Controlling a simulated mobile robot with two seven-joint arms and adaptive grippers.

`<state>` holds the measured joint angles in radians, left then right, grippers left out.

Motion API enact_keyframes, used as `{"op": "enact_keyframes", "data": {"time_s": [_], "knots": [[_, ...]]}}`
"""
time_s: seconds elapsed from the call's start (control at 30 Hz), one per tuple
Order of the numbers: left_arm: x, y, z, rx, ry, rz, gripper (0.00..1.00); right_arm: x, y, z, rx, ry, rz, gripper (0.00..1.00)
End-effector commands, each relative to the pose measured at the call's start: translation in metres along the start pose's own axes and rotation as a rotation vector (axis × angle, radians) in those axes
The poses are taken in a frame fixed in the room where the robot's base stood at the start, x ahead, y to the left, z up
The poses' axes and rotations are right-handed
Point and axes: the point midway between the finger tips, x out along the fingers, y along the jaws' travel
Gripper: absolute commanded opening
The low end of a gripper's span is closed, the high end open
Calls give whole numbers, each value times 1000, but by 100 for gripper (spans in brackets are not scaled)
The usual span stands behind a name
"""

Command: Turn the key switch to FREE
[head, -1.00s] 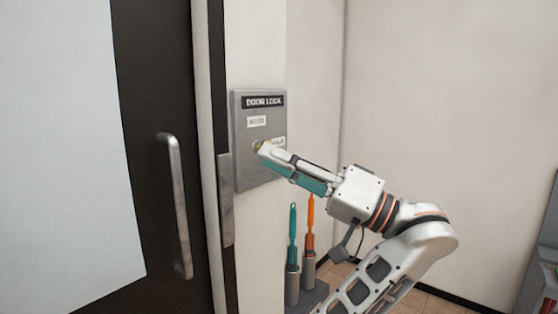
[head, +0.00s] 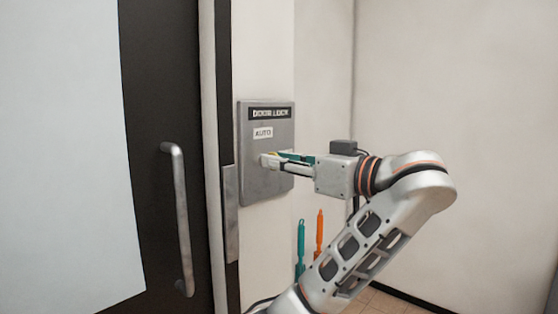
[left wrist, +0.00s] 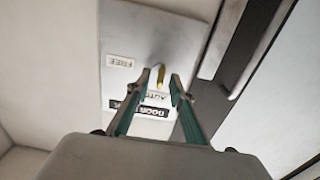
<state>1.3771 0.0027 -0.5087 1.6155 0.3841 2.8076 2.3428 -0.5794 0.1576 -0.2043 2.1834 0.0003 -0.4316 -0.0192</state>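The door lock panel (head: 265,185) is a grey plate on the wall right of the door. It carries a "DOOR LOCK" strip and an "AUTO" label (head: 263,133). In the left wrist view the panel (left wrist: 180,50) appears upside down, with a "FREE" label (left wrist: 120,61). A yellow key (left wrist: 160,76) lies along the direction of the "AUTO" label. My left gripper (left wrist: 160,75) has its fingertips on either side of the key, with small gaps showing, so it looks open. In the head view the left gripper (head: 268,159) reaches the panel and hides the key switch. My right gripper is not in view.
A dark door (head: 165,100) with a vertical metal handle (head: 180,220) stands to the left. A teal tool (head: 300,245) and an orange tool (head: 319,232) stand below the panel. The room right of the arm is clear to the wall.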

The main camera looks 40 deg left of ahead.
Motion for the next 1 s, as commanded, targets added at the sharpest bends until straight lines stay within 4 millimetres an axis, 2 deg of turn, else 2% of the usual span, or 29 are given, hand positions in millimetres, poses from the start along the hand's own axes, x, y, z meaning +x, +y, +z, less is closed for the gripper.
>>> {"op": "enact_keyframes", "data": {"time_s": [0.33, 0.37, 0.43, 0.47, 0.77, 1.0], "knots": [[6, 0, 0, 1, 0, 1, 22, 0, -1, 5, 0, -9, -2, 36], [6, 0, 0, 1, 0, 1, 20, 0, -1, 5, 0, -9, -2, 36], [6, 0, 0, 1, 0, 1, 1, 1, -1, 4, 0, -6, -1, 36], [6, 0, 0, 2, 0, 1, 0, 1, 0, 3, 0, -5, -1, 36], [6, 0, 0, 10, 0, 0, 0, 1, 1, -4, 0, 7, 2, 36], [6, 0, 1, 91, 0, 0, 0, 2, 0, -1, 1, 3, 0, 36]]}}
